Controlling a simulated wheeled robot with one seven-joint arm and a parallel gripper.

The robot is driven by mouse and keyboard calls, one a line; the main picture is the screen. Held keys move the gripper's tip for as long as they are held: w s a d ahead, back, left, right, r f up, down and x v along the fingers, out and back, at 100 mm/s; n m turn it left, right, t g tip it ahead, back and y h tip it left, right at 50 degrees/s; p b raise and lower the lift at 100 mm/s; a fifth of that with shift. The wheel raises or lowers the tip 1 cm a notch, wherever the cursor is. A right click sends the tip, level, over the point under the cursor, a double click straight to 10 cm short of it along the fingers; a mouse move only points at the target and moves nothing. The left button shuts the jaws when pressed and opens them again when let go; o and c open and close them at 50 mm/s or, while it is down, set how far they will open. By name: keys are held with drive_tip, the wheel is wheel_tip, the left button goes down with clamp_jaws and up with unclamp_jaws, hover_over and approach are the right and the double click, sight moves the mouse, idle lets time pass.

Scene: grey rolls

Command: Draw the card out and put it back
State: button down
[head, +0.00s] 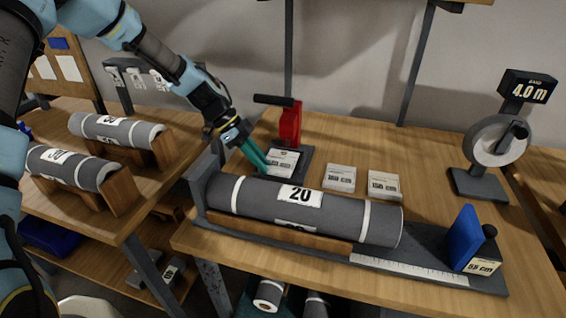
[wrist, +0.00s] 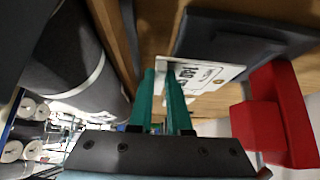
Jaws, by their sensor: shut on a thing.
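A white printed card (head: 283,161) is at the dark base plate (head: 304,158) of a red lever device (head: 290,124), behind the grey roll. In the wrist view the card (wrist: 208,76) reaches from between my teal fingers towards the dark plate (wrist: 235,38). My gripper (head: 264,166) comes down from the upper left and is shut on the card's left edge. In the wrist view my gripper (wrist: 164,72) has its two fingertips at the card's near end. I cannot tell whether the card touches the plate.
A large grey roll (head: 240,195) marked 20 lies in a cradle just in front of my gripper. Two card stacks (head: 341,177) (head: 384,185) sit right of the plate. A blue stop (head: 465,238) and a measuring wheel (head: 499,140) stand farther right. More rolls (head: 117,131) lie left.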

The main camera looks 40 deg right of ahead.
drive_tip(key=shift+r+p, duration=0.5)
drive_tip(key=shift+r, duration=0.75)
